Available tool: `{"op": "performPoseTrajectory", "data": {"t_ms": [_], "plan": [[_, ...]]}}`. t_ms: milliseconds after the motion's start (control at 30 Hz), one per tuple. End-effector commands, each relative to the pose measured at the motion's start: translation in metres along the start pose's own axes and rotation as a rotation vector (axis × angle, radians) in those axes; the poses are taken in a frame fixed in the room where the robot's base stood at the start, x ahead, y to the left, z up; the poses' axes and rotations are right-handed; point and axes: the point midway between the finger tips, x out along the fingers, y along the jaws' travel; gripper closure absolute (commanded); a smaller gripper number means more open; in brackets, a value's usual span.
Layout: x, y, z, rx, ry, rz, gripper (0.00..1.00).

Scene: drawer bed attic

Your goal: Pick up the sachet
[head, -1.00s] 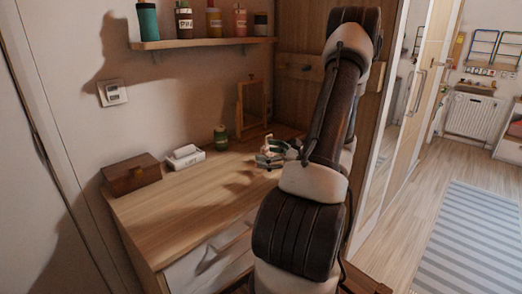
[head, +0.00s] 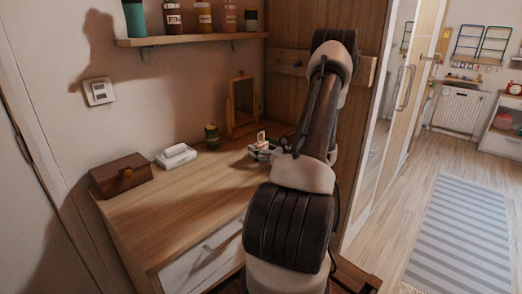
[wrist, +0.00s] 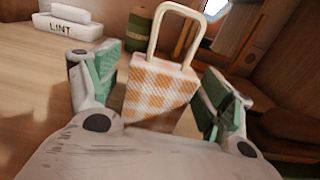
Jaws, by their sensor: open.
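The sachet (wrist: 158,88) is a small bag with an orange-and-white check and a pale loop handle. In the wrist view it stands upright between my gripper's fingers, with the handle rising above them. Its lower edge is partly hidden by my gripper's body. My gripper (wrist: 166,84) is open, with one green-padded finger on each side of the sachet. A gap shows on both sides. In the head view my gripper (head: 263,152) is low over the desk's right part, and the sachet (head: 261,138) shows small there, largely hidden.
On the wooden desk (head: 170,215) are a wooden box (head: 120,178), a white LINT box (head: 176,157), a green spool (head: 211,136) and a framed stand (head: 242,105). A shelf (head: 190,39) with jars hangs above. The desk's front left is clear.

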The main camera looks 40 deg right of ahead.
Motion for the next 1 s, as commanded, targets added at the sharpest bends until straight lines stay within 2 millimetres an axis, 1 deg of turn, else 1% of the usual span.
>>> {"op": "performPoseTrajectory", "data": {"t_ms": [67, 167, 300, 333, 367, 433, 467, 667, 767, 867, 1000], "plan": [[0.000, 0.000, 0.000, 0.000, 0.000, 0.000, 0.20], [0.000, 0.000, 0.000, 0.000, 0.000, 0.000, 0.36], [0.000, 0.000, 0.000, 0.000, 0.000, 0.000, 0.62], [0.000, 0.000, 0.000, 0.000, 0.000, 0.000, 0.67], [0.000, 0.000, 0.000, 0.000, 0.000, 0.000, 0.69], [0.000, 0.000, 0.000, -0.001, 0.000, 0.000, 0.69], [0.000, 0.000, 0.000, -0.001, 0.000, 0.000, 0.73], [0.000, 0.000, 0.002, -0.001, -0.001, 0.000, 0.73], [0.000, 0.000, 0.008, -0.002, -0.001, 0.000, 0.73], [0.000, 0.000, 0.021, -0.005, -0.002, 0.001, 0.73], [0.000, 0.000, 0.051, -0.007, -0.002, 0.000, 0.73]]}}
